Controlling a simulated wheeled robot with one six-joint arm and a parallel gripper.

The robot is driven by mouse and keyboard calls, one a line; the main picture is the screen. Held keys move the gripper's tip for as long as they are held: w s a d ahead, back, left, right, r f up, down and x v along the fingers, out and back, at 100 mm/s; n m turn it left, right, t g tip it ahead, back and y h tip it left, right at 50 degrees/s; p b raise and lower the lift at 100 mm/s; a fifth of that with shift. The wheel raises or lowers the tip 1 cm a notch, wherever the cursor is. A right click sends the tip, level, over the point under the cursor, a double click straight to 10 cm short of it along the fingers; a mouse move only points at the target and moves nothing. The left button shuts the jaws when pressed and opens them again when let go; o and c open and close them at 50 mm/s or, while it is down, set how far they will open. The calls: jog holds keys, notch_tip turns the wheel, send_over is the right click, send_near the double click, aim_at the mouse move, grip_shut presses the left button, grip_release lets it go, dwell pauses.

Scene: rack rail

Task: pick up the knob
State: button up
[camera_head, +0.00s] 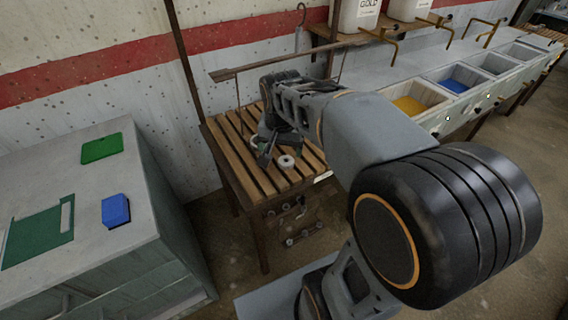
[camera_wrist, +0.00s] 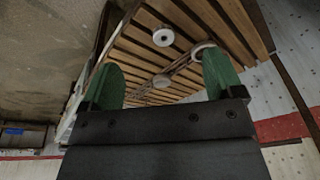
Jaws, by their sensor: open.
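A small white round piece with a dark centre, which looks like the knob (camera_head: 286,161), sits on the slatted wooden table (camera_head: 228,150). In the wrist view the white knob (camera_wrist: 163,37) shows against the slats, beyond the gap between the fingertips and apart from them. My gripper (camera_head: 264,150) is over the table, just left of the knob in the head view. In the wrist view its two green fingers (camera_wrist: 162,65) are spread wide with nothing between them.
Two more pale round pieces, one near the right finger (camera_wrist: 204,47) and one lower (camera_wrist: 161,81), lie along a thin rail in the wrist view. A grey cabinet (camera_head: 150,240) stands left. A counter with bins (camera_head: 440,85) runs right. A wooden bar (camera_head: 285,58) spans above the table.

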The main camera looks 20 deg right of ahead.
jog(key=shift+o, duration=0.2)
jog(key=w+d+f+m+b, duration=0.1)
jog(key=w+d+f+m, duration=0.1)
jog(key=w, duration=0.3)
jog(key=w+d+f+m+g+b, duration=0.1)
jog(key=w+d+f+m, duration=0.2)
jog(key=w+m, duration=0.2)
jog(key=shift+w+f+g+h, duration=0.25)
jog(key=shift+f+g+h, duration=0.05)
jog(key=b, duration=0.1)
send_over(286, 159)
jog(key=s+a, duration=0.1)
jog(key=shift+m, duration=0.4)
notch_tip(286, 159, down, 8)
jog(key=shift+r, duration=0.15)
jog(key=shift+w+d+f, duration=0.1)
jog(key=shift+d+f, duration=0.05)
jog(key=shift+f, duration=1.5)
jog(key=shift+d+f, duration=0.15)
jog(key=shift+f, duration=1.45)
jog(key=shift+c, duration=0.2)
jog(key=c, duration=1)
jog(key=shift+r, duration=0.1)
jog(key=shift+c, duration=0.2)
